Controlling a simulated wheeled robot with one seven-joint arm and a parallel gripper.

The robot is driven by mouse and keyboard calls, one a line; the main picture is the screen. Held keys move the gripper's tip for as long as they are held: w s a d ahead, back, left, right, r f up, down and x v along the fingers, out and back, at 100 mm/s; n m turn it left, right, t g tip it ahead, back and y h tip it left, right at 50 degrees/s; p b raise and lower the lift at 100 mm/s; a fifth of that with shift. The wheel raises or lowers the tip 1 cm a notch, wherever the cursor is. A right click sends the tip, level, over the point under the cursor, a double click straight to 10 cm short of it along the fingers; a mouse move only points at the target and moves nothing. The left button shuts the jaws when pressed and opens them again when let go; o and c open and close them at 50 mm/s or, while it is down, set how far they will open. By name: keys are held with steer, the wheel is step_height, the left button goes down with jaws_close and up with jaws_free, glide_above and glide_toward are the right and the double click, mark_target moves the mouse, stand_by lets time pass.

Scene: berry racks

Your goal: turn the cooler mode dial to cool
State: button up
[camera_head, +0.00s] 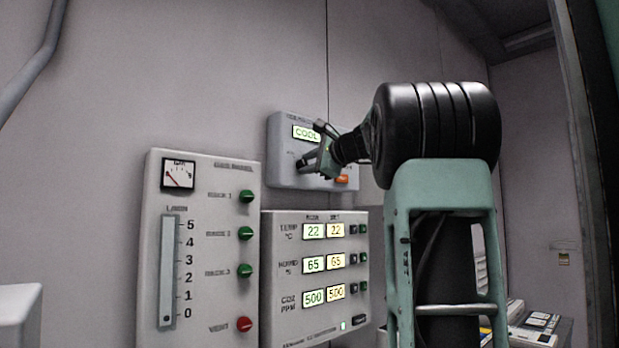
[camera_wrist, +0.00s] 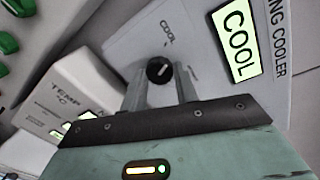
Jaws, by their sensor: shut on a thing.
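The cooler panel (camera_head: 281,126) is a grey box on the wall with a green display (camera_head: 306,133) reading COOL. In the wrist view the same display (camera_wrist: 235,42) also reads COOL. The mode dial (camera_wrist: 158,70) is a small round black knob with a pale pointer mark. A small printed COOL label (camera_wrist: 168,33) sits on the panel near the dial. My gripper (camera_wrist: 161,82) is shut on the dial, one finger on each side. In the head view my gripper (camera_head: 318,156) hides the dial.
An orange button (camera_head: 342,180) is low on the cooler panel, close to my gripper. Below is a panel (camera_head: 275,275) with TEMP, HUMID and CO2 readouts. Left of it is a panel (camera_head: 205,300) with green knobs and one red knob.

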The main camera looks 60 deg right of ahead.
steer(key=shift+a+f+n+h+b, duration=0.1)
steer(key=shift+n+h+b, duration=0.3)
steer(key=shift+n+b, duration=1.4)
steer(key=o, duration=1)
steer(key=shift+c, duration=0.2)
steer(key=b+v, duration=0.2)
steer(key=v, duration=1.5)
steer(key=shift+r, duration=0.3)
steer(key=shift+s, duration=0.15)
